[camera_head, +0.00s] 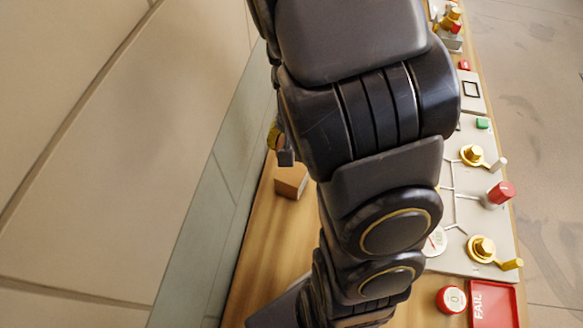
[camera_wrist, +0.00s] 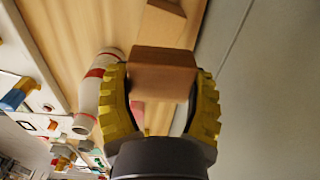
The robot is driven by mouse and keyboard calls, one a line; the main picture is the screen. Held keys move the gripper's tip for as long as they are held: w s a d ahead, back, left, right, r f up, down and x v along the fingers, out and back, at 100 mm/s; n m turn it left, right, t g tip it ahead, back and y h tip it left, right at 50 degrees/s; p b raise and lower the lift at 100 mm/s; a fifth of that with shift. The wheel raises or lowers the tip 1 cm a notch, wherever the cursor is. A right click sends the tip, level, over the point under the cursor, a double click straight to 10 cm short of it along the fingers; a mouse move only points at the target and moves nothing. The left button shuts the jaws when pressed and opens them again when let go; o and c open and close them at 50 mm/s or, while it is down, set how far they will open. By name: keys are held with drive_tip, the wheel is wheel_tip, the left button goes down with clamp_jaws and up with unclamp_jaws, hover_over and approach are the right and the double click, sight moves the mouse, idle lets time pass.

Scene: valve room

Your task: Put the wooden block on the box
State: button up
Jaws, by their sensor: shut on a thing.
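In the wrist view, my gripper (camera_wrist: 160,88) has its two yellow ribbed fingers shut on the wooden block (camera_wrist: 163,70), a plain brown cuboid held between the fingertips. A second brown, box-like thing (camera_wrist: 168,14) shows at the top edge, beyond the held block and partly cut off. In the head view, a small brown box (camera_head: 291,182) stands on the wooden table near the wall, just below the visible end of my gripper. I take these two to be the same box. My arm hides most of my gripper and the held block in the head view.
A white panel (camera_head: 465,180) with gold valves and a red knob (camera_head: 500,193) lies right of my arm. A red FAIL tray (camera_head: 493,305) and a red-rimmed round thing (camera_head: 451,299) stand at the front. A white, red-banded bottle-like thing (camera_wrist: 91,108) lies left of my gripper. The wall is close.

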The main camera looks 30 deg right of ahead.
sight(292, 170)
drive_tip(key=shift+f, duration=3.95)
drive_tip(key=shift+f, duration=0.15)
drive_tip(key=o, duration=1.1)
wheel_tip(292, 170, up, 11)
drive_tip(key=shift+w+r, duration=0.15)
drive_tip(key=shift+r, duration=0.55)
